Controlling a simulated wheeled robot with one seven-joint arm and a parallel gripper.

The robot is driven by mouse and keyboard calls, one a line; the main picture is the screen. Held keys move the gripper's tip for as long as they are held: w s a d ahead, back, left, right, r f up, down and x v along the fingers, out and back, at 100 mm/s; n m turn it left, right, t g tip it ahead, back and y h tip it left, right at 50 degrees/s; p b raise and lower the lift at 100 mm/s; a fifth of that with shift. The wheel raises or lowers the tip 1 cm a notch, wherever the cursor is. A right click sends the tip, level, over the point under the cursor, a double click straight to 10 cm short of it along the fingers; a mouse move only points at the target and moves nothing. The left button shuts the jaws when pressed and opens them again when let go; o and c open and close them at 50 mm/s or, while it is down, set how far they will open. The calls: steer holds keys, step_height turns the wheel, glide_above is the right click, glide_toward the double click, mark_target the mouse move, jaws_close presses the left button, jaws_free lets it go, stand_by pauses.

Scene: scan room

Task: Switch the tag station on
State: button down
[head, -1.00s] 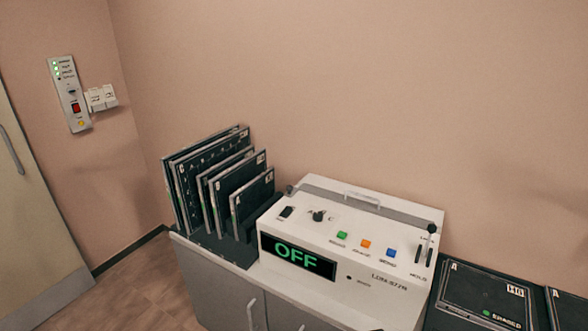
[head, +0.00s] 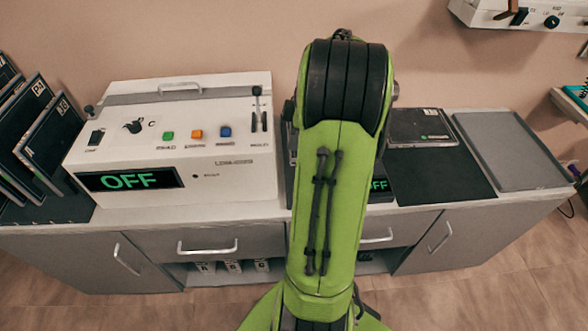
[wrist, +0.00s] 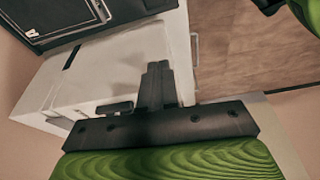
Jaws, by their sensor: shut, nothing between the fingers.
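A white console (head: 195,150) stands on the left of the cabinet top, with a lit green OFF display (head: 130,180). A second display, partly hidden behind my green arm, shows "FF" (head: 378,185). I cannot tell which unit is the tag station. My gripper (wrist: 158,82) shows in the wrist view, fingers together and empty, over a white surface (wrist: 110,85); my arm hides it in the head view.
Dark upright plates (head: 48,145) stand left of the console. A dark plate (head: 420,125) and a grey tray (head: 508,150) lie on the right of the cabinet. A white wall unit (head: 525,15) hangs at upper right. Floor (head: 500,290) is free in front.

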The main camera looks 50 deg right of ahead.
steer(key=shift+n, duration=0.5)
steer(key=d+f, duration=0.1)
steer(key=s+d+f, duration=0.2)
steer(key=d, duration=0.1)
steer(key=shift+w+f, duration=0.1)
